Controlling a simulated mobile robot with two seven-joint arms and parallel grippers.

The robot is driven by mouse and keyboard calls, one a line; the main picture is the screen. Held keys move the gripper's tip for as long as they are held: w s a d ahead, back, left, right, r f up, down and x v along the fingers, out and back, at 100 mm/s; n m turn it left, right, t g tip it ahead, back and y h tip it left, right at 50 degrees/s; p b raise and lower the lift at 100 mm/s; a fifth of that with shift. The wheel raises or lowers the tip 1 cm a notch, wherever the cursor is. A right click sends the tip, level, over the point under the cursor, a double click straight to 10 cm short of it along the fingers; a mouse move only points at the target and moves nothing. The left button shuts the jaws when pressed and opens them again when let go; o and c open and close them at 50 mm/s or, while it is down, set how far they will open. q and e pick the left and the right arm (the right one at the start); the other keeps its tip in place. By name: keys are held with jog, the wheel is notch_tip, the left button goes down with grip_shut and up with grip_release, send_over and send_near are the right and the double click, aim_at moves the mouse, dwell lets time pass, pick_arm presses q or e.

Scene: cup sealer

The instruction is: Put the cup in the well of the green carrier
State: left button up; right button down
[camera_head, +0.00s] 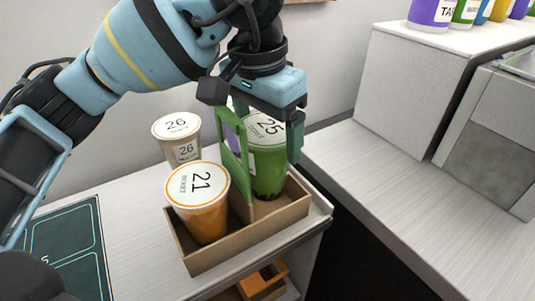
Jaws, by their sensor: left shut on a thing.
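The green carrier (212,262) is a brown cardboard tray with an upright green handle (233,150) between its wells. It stands near the right edge of the light counter. My left gripper (267,142) points down and is shut on a green cup (268,174) with a white lid marked 25. The cup is upright in the well to the right of the handle, its lower end inside the tray walls. I cannot tell whether it touches the well floor. An orange cup (207,220) marked 21 stands in the left well. My right gripper is not in view.
A pale cup (182,146) marked 26 stands on the counter behind the carrier. A dark mat (72,245) lies at the left. Several coloured cups (432,12) stand on a white unit at upper right. A gap separates the two counters.

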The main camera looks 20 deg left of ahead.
pick_arm(q)
jog(key=shift+f, duration=2.35)
jog(key=shift+f, duration=0.1)
jog(key=o, duration=1.6)
jog(key=shift+o, duration=0.2)
jog(key=r, duration=0.4)
jog(key=s+r, duration=0.1)
jog(key=r, duration=0.7)
jog(key=shift+s+a+p, duration=0.2)
jog(key=shift+a+p, duration=0.05)
jog(key=shift+p, duration=0.05)
